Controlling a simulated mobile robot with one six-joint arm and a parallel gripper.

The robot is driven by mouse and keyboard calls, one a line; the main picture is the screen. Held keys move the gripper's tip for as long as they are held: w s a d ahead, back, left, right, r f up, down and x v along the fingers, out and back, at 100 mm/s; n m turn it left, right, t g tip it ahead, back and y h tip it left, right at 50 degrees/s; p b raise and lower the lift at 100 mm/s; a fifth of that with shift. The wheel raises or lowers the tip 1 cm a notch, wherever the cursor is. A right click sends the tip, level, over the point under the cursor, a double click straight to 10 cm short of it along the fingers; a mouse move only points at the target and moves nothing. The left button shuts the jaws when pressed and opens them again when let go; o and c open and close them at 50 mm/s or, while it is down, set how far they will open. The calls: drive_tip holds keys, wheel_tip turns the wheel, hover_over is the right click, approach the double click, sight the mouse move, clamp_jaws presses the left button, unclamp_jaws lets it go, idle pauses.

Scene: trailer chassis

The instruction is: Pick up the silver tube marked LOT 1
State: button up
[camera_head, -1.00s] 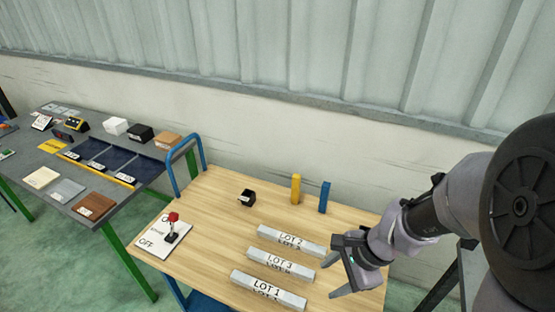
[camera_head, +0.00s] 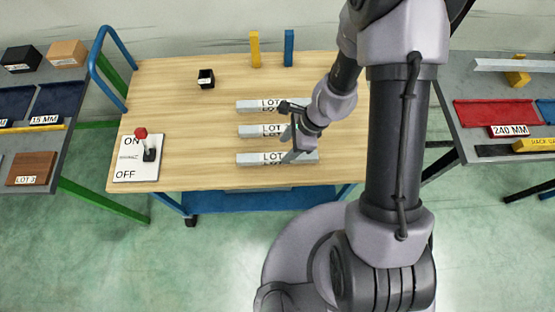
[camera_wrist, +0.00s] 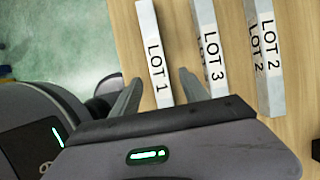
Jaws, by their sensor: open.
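The silver tube marked LOT 1 (camera_head: 252,159) lies nearest the front edge of the wooden table. In the wrist view, its label faces up and the tube (camera_wrist: 149,35) runs between my fingers. My gripper (camera_head: 287,149) is over the right part of this tube. My gripper (camera_wrist: 159,78) is open, with one finger on each side of the tube. The frames do not show clearly how high the fingertips are above the table. The near end of the tube is hidden behind the gripper body in the wrist view.
The LOT 3 tube (camera_head: 252,131) lies parallel just behind, close to one finger, and the LOT 2 tube (camera_head: 248,105) is farther back. A black box (camera_head: 206,79), a yellow block (camera_head: 255,50), a blue block (camera_head: 289,48) and an ON/OFF lever plate (camera_head: 136,160) share the table (camera_head: 190,120).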

sight(278, 156)
drive_tip(key=b+x, duration=0.2)
drive_tip(key=x, duration=0.3)
drive_tip(key=shift+s+a, duration=0.15)
drive_tip(key=shift+a, duration=0.05)
drive_tip(key=shift+c, duration=0.2)
clamp_jaws()
